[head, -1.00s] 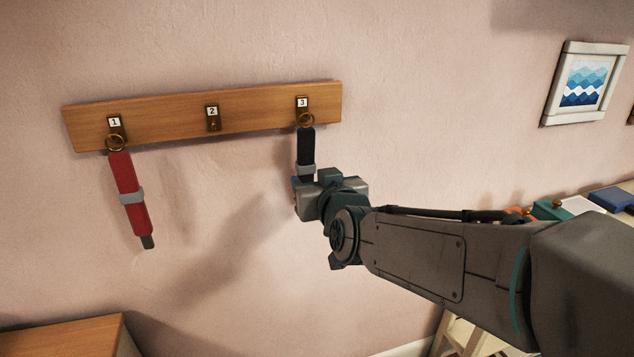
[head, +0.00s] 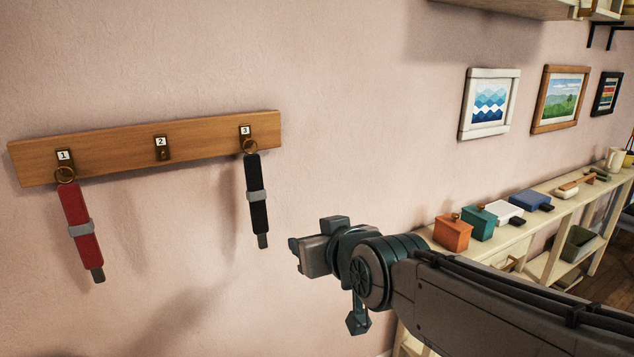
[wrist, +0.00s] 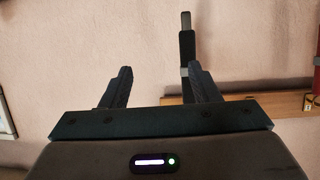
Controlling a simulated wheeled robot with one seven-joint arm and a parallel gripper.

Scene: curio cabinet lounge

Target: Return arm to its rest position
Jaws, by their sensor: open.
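My gripper (head: 297,253) is in front of the pink wall, to the lower right of the hook board and apart from it. In the wrist view its two fingers (wrist: 160,85) stand apart with nothing between them. A black strap with a grey band (head: 257,207) hangs by a ring from hook 3. It also shows in the wrist view (wrist: 187,50), behind the right finger and partly hidden by it. My arm reaches in from the lower right in the head view.
The wooden hook board (head: 110,158) is on the wall. A red strap (head: 78,217) hangs on hook 1; hook 2 (head: 162,151) is empty. A shelf (head: 548,187) at right carries an orange box (head: 452,233), a teal box (head: 478,222) and other items. Framed pictures hang above it.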

